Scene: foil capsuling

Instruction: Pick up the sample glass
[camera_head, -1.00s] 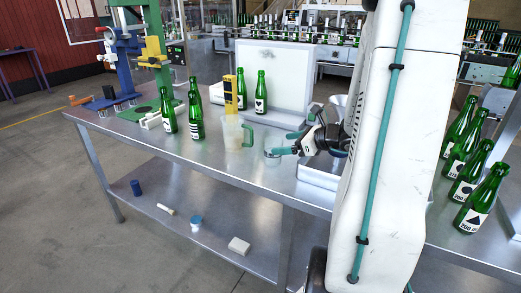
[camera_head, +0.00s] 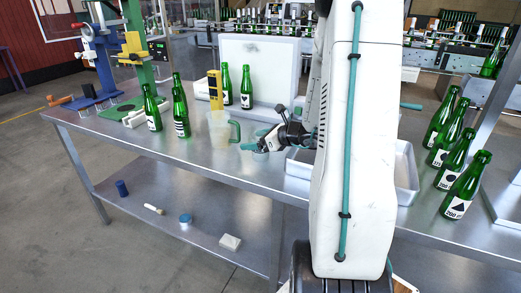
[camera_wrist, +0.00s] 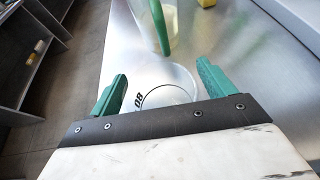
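A clear round glass (camera_wrist: 178,92) with a pale rim and dark marking shows between my fingers in the wrist view; I take it to be the sample glass. My gripper (camera_wrist: 162,70) has its teal fingers apart, one on each side of the glass. A gap shows at the left finger; contact on the right cannot be told. In the head view my gripper (camera_head: 256,142) is low over the steel table, and the glass cannot be made out there. A clear jug (camera_head: 219,130) with a green handle stands just left of my gripper; it also shows ahead in the wrist view.
A yellow device (camera_head: 215,90) and several green bottles (camera_head: 181,108) stand beyond and left of the jug. A light panel (camera_head: 259,72) stands behind. A metal tray (camera_head: 406,170) lies right of my arm, with more bottles farther right. The table's front edge is clear.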

